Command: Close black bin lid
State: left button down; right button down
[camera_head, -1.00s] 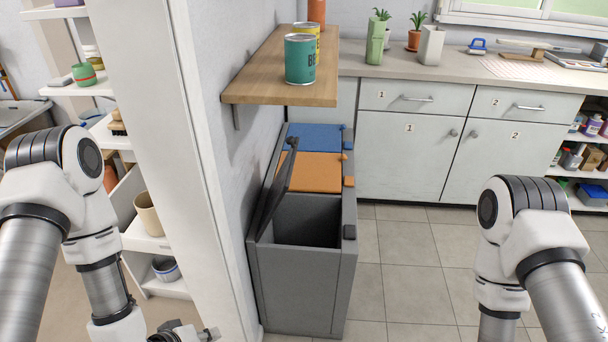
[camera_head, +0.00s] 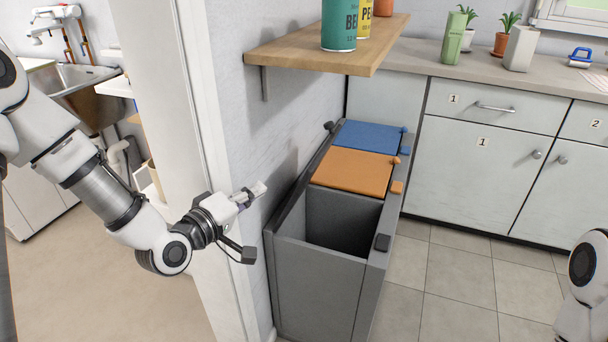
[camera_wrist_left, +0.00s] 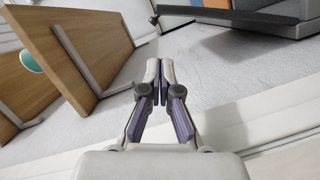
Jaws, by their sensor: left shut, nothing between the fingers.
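The grey bin unit (camera_head: 310,268) stands against the wall, with its front compartment open and dark inside. The black lid (camera_head: 300,182) stands raised along the compartment's left side and appears nearly edge-on. In the left wrist view the lid (camera_wrist_left: 230,18) is a dark bar at the upper right. My left gripper (camera_head: 260,188) is shut and empty, left of the bin and apart from the lid. Its closed fingers also show in the left wrist view (camera_wrist_left: 160,68). My right gripper is out of view; only part of that arm shows at the lower right.
The orange lid (camera_head: 355,171) and blue lid (camera_head: 368,136) behind are closed. A wooden shelf (camera_head: 320,45) with cans overhangs the bin's left side. A white wall end (camera_head: 185,110) stands beside my left arm. White cabinets (camera_head: 480,160) are behind; the tiled floor at right is clear.

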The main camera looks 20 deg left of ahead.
pick_arm(q)
jog(key=x, duration=1.6)
jog(key=shift+w, duration=0.4)
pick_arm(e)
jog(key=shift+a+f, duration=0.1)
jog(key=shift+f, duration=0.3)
pick_arm(q)
jog(key=shift+f, duration=0.1)
